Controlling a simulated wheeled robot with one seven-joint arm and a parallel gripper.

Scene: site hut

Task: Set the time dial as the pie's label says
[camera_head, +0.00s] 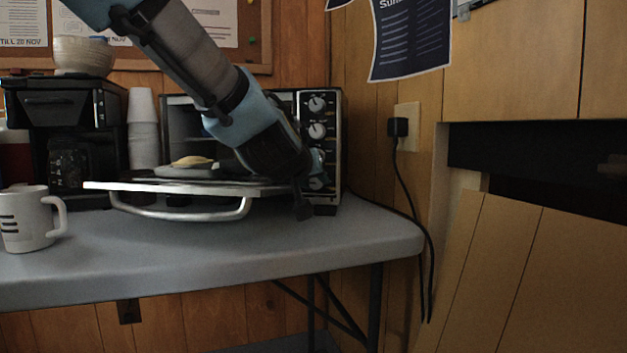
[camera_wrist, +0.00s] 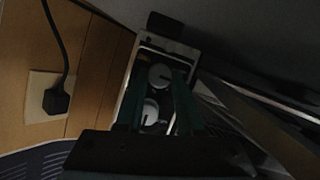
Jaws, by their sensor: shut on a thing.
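The toaster oven (camera_head: 333,150) stands on the table with its door (camera_head: 190,187) folded down open. Its right panel has a top dial (camera_head: 317,104), a middle dial (camera_head: 317,130) and a bottom dial (camera_head: 317,182). My gripper (camera_head: 311,183) is at the bottom dial, shut on it. In the wrist view the fingers flank this bottom dial (camera_wrist: 160,76), with the middle dial (camera_wrist: 150,112) nearer the palm. The dial markings are too dark to read. No pie label is readable.
My arm passes over the open door and its handle (camera_head: 185,213). A striped mug (camera_head: 30,220), coffee maker (camera_head: 65,135), bowl (camera_head: 83,56) and cup stack (camera_head: 143,130) stand left. A plugged cord (camera_head: 398,128) hangs right. The table's front right (camera_head: 350,240) is clear.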

